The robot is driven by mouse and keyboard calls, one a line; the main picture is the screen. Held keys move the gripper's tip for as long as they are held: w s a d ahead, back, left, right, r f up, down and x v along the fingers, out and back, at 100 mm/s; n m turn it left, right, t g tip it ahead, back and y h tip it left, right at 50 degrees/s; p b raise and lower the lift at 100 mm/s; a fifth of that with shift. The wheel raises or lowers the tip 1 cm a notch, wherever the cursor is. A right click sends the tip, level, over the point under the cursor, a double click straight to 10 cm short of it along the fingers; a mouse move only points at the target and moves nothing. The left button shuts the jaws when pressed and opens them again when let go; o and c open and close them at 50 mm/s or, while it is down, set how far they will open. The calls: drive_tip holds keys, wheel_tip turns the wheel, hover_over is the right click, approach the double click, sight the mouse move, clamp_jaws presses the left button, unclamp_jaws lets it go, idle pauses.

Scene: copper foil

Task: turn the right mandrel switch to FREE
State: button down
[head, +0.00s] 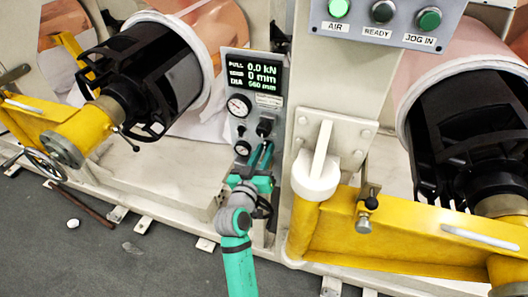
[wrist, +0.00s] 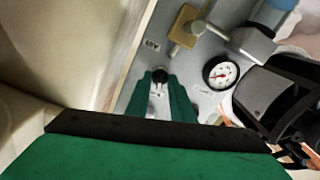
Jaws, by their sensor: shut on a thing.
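The grey control panel (head: 238,75) stands at the centre of the head view, and its lower part fills the middle of the wrist view (wrist: 205,95). A small black switch knob (wrist: 160,76) sits on the panel between my fingertips. My gripper (wrist: 160,84) is shut on this knob, with one green finger on each side. In the head view my gripper (head: 262,152) reaches up to the lower right of the panel and covers what lies behind it. The small switch lettering is too small to read, so I cannot tell the knob's setting.
A round gauge (wrist: 220,72) is close to the right of the knob in the wrist view. A white post stands right of the panel, with a yellow swing arm (head: 390,235) beyond. Another yellow arm (head: 60,130) and black mandrel (head: 150,75) are at left.

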drive_tip(key=m, duration=0.4)
drive_tip(key=shift+m, duration=2.8)
drive_tip(key=shift+d, duration=0.1)
drive_tip(key=c, duration=1.9)
unclamp_jaws()
drive_tip(key=shift+w, duration=0.1)
drive_tip(key=v, duration=1)
drive_tip(key=shift+s, duration=0.4)
